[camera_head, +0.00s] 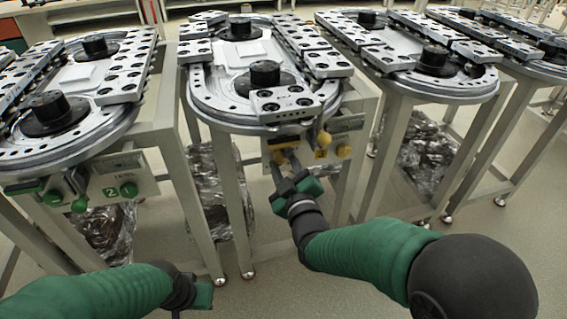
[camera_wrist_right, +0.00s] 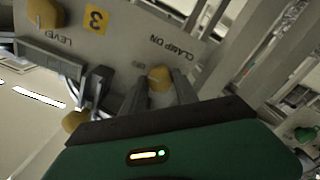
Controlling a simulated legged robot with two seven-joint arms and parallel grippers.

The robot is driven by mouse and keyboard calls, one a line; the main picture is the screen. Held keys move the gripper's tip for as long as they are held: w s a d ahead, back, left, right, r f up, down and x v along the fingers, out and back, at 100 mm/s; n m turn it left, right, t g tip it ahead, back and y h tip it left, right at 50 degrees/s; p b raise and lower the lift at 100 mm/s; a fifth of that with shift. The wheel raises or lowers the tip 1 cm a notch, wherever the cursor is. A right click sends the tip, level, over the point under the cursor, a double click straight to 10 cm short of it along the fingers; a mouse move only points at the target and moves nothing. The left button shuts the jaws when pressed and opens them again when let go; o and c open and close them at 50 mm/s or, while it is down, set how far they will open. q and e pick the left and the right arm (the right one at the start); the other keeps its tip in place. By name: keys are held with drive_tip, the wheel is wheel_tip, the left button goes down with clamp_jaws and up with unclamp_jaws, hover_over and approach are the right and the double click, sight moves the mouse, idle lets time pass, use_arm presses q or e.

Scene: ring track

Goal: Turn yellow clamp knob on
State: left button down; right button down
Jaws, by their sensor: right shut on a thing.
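The yellow clamp knob (camera_wrist_right: 160,77) sits on the grey panel beside the "CLAMP ON" lettering in the right wrist view. My right gripper (camera_wrist_right: 160,92) has its two dark fingers on either side of this knob and is shut on it. In the head view my right gripper (camera_head: 283,160) reaches up to the front panel of the middle ring track (camera_head: 215,105), and its fingers partly hide the knob. My left gripper (camera_head: 195,294) hangs low near the bottom edge, away from the panels. Its fingers cannot be made out.
Other yellow knobs (camera_head: 343,151) and a yellow "3" label (camera_head: 321,154) are on the same panel. A left track has green knobs (camera_head: 129,189) on its panel. Metal table legs (camera_head: 232,205) stand close to my right arm. Open floor lies between the tables.

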drive_tip(key=shift+s+a+f+m, duration=0.1)
drive_tip(key=shift+f+m, duration=0.05)
drive_tip(key=shift+m, duration=0.15)
drive_tip(key=m, duration=0.3)
drive_tip(key=shift+m+b, duration=0.3)
drive_tip(key=shift+m, duration=0.1)
drive_tip(key=m, duration=0.4)
drive_tip(key=shift+f+m+b, duration=0.1)
drive_tip(key=shift+m+b, duration=0.2)
drive_tip(key=m, duration=0.4)
drive_tip(key=shift+f+m+b, duration=0.1)
drive_tip(key=shift+m+b, duration=0.25)
drive_tip(key=shift+m, duration=2.05)
